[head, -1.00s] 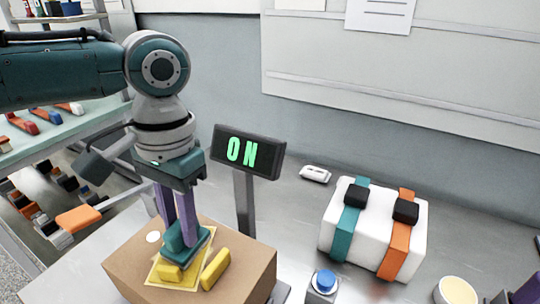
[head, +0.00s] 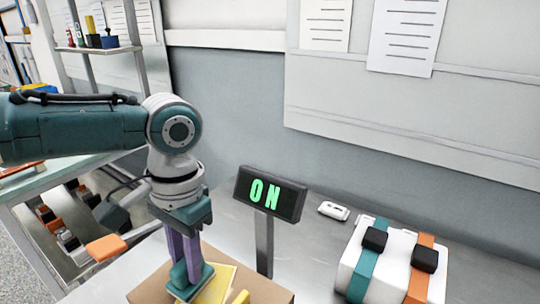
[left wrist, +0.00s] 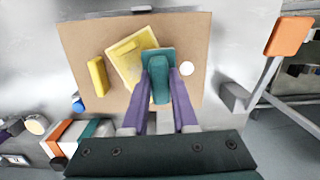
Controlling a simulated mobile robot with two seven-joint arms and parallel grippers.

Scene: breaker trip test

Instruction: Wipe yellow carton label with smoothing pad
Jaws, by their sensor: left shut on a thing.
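My left gripper (head: 185,262) points down over the carton, its purple fingers shut on the teal smoothing pad (head: 191,284). The pad also shows in the left wrist view (left wrist: 160,66), over one side of the yellow label (left wrist: 121,66); it seems to touch it, though the contact is hidden. The label lies flat on top of the brown carton (left wrist: 192,35). In the head view, the label (head: 222,283) and carton (head: 272,290) are cut by the lower edge. A purple part at the left wrist view's edge (left wrist: 10,130) may be my right gripper; its jaws are unclear.
A yellow block (left wrist: 97,76) lies on the carton beside the label. The ON display (head: 270,193) stands behind the carton on a post. A white box with teal and orange straps (head: 392,265) stands to the right. Bare metal bench lies between them.

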